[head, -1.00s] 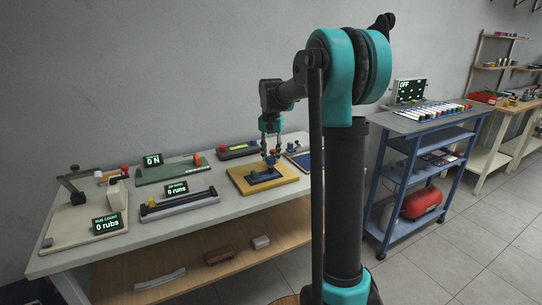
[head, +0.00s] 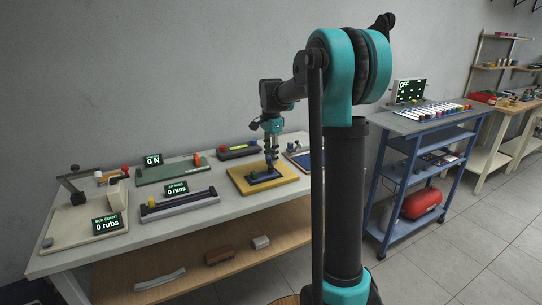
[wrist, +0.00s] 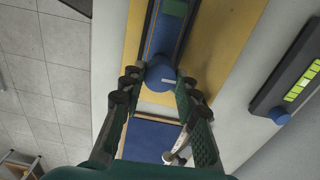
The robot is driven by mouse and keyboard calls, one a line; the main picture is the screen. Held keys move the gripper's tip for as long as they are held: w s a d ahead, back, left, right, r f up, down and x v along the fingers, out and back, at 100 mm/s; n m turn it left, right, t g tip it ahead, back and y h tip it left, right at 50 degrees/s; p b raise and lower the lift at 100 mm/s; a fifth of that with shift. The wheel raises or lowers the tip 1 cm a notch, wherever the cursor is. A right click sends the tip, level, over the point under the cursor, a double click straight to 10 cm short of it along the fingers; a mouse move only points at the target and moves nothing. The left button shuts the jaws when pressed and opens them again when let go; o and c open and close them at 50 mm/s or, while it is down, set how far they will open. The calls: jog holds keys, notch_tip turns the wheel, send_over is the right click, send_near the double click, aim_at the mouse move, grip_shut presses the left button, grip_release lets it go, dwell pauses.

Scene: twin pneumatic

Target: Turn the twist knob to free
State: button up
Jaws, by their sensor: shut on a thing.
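My gripper (head: 271,162) is over the yellow board (head: 290,178) on the bench in the head view. In the wrist view, a round blue knob (wrist: 158,73) with a pale pointer mark sits between the fingertips of my gripper (wrist: 160,82). The fingers are shut on the knob from both sides. The knob is at the end of a long blue block (wrist: 166,38) with a green patch, on the yellow board (wrist: 222,40). In the head view my fingers largely hide the knob.
A dark box (wrist: 292,85) with a lit yellow-green strip and blue knob stands beside the board. A blue panel (wrist: 150,138) and a pale-headed part (wrist: 178,152) lie near my fingers. Displays (head: 177,188) and fixtures fill the bench's left. A blue cart (head: 420,130) stands right.

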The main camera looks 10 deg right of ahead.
jog(key=shift+m, duration=0.4)
jog(key=o, duration=1.2)
jog(key=shift+c, duration=0.2)
jog(key=shift+r, duration=0.1)
notch_tip(320, 180, up, 12)
jog(key=s+d+f+n+t, duration=0.2)
jog(key=s+f+n, duration=0.5)
jog(key=s+f, duration=0.7)
jog(key=s+d+f+n+t, duration=0.2)
jog(key=s+f+n, duration=0.5)
jog(key=s+f, duration=0.7)
jog(key=s, duration=0.2)
jog(key=shift+s+f+n, duration=0.2)
jog(key=shift+s+n, duration=0.1)
